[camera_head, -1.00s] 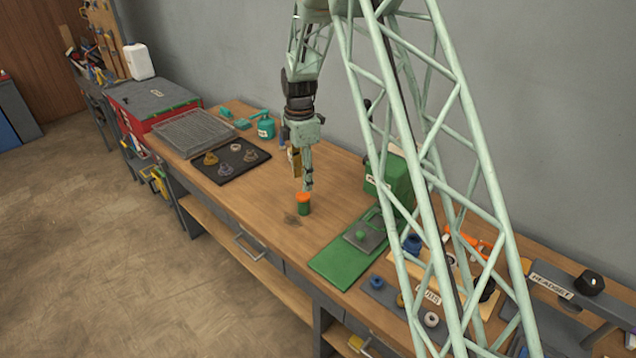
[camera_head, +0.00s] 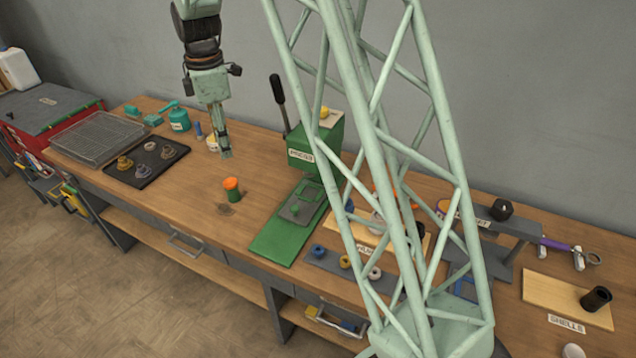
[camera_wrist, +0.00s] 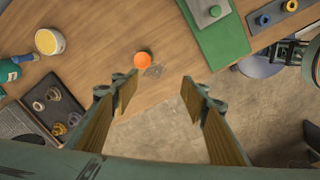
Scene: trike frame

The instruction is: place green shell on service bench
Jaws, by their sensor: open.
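The green shell (camera_head: 232,195) stands upright on the wooden service bench (camera_head: 190,205), with an orange top. From above, the wrist view shows its orange top (camera_wrist: 142,60) ahead of my fingers and closer to the left one. My gripper (camera_head: 225,155) is above the bench, behind and a little left of the shell, apart from it. In the wrist view its two wooden-faced fingers (camera_wrist: 158,92) are spread wide with nothing between them.
A green press (camera_head: 315,150) with a green base plate stands right of the shell. A black tray (camera_head: 147,163) with several small parts and a wire basket (camera_head: 92,138) lie left. A teal can (camera_head: 179,120) and a small pot (camera_head: 212,143) stand behind. Bench around the shell is clear.

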